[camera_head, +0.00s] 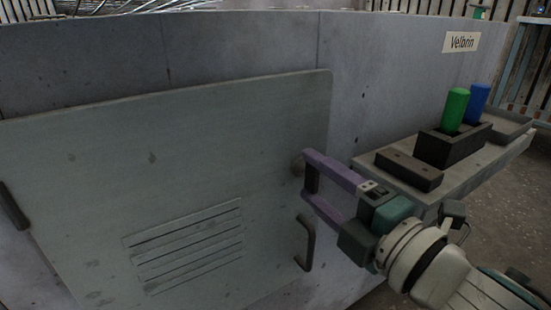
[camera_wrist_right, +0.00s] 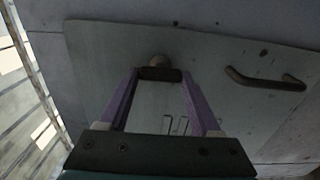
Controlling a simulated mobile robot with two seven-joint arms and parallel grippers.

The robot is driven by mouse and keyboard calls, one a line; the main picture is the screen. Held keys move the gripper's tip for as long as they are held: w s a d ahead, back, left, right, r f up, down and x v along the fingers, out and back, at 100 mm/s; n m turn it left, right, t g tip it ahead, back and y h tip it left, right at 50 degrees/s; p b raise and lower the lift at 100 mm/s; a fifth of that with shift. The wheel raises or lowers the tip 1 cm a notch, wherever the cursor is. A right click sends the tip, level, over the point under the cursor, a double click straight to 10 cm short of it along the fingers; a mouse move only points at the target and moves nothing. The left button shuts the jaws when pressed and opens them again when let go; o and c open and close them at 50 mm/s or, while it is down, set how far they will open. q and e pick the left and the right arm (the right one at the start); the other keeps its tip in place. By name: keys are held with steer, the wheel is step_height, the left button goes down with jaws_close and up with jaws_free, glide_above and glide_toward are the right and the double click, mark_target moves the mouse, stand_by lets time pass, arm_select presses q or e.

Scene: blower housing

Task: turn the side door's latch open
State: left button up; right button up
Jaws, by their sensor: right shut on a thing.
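The side door (camera_head: 200,140) is a large flat grey panel with slots, lying against the grey housing wall. Its latch (camera_head: 311,181) is a dark short bar on a round brownish hub near the door's right edge. My right gripper (camera_head: 307,174), with purple fingers, is at the latch, its fingertips closed on the two ends of the bar. In the right wrist view the latch bar (camera_wrist_right: 160,74) spans between the fingertips, with the hub just beyond. The bar's exact turn angle is hard to judge. My left gripper is not in view.
A dark door handle (camera_head: 306,243) stands out below the latch, close to my right gripper. A shelf (camera_head: 475,169) at right carries a dark block (camera_head: 408,170) and a black holder (camera_head: 447,148) with a green cylinder (camera_head: 454,110) and a blue cylinder (camera_head: 477,103). Floor is open at far right.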

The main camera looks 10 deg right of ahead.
steer(key=o, duration=1.4)
steer(key=p+v, duration=0.2)
steer(key=v, duration=0.8)
steer(key=shift+p, duration=0.3)
